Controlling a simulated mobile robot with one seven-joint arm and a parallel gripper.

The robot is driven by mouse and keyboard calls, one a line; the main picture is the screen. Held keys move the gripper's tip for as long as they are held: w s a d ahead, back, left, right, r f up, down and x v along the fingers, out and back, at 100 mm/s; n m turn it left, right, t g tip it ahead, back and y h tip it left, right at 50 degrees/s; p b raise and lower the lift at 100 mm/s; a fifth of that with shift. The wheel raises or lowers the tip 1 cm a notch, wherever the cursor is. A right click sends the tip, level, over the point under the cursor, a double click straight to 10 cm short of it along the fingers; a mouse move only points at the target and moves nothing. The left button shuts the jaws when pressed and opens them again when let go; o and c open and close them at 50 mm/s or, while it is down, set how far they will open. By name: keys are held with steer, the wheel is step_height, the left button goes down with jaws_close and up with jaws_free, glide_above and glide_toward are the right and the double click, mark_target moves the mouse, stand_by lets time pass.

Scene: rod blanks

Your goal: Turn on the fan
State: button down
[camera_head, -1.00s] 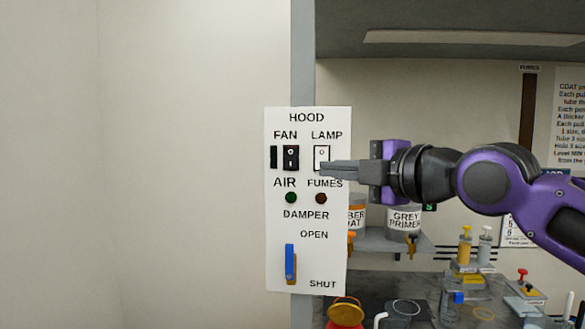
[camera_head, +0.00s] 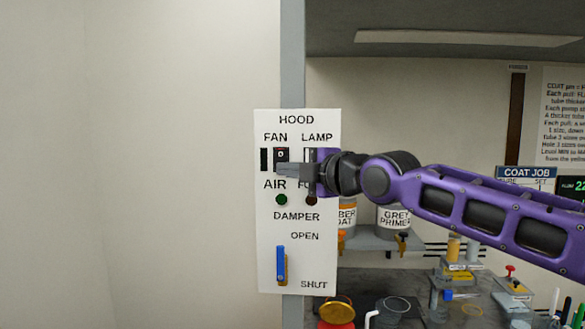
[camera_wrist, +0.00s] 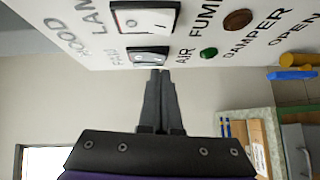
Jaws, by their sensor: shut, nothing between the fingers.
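The white HOOD panel (camera_head: 297,228) faces me in the head view. Its black FAN rocker switch (camera_head: 281,154) shows its upper part marked 0; my fingers hide its lower part. The switch also shows in the wrist view (camera_wrist: 149,52). My gripper (camera_head: 279,169) is shut and empty, with its fingertips at the lower part of the FAN switch. In the wrist view the fingertips (camera_wrist: 159,73) are close beside the switch; I cannot tell whether they touch it. The green AIR light (camera_head: 281,199) sits just below and looks dark.
The white LAMP switch (camera_wrist: 145,18) is beside the FAN switch and mostly hidden by my gripper in the head view. A dark red FUMES light (camera_head: 311,200) and a blue DAMPER handle (camera_head: 281,264) are lower on the panel. Paint containers (camera_head: 394,219) stand at right; the left wall is bare.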

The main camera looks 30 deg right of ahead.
steer(key=shift+w+d, duration=0.25)
steer(key=shift+w, duration=0.2)
steer(key=shift+f, duration=0.2)
